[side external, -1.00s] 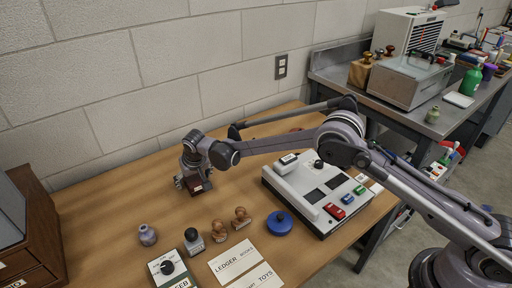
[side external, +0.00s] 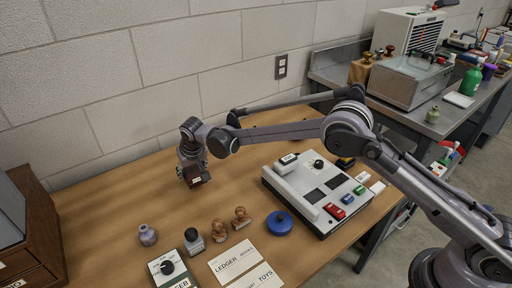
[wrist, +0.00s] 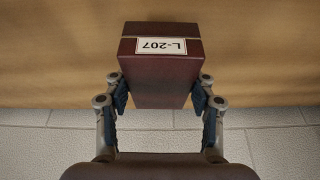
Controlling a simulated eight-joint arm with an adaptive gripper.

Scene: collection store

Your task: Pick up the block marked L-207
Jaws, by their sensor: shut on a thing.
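The block marked L-207 (wrist: 160,75) is dark maroon with a white label that reads upside down in the wrist view. My gripper (wrist: 160,95) is shut on it, with one finger pad against each side. In the side view the block (side external: 197,181) shows as a small dark shape in my gripper (side external: 192,176), near the wall side of the wooden table. It appears to be held a little above the table; the gap under it is hard to judge.
A grey device (side external: 318,192) with coloured blocks stands right of my gripper. A blue round object (side external: 279,222), wooden stamps (side external: 219,231), a small grey jar (side external: 148,235) and label cards (side external: 236,261) lie toward the front. A brown drawer cabinet (side external: 30,225) stands at left. The tabletop around my gripper is clear.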

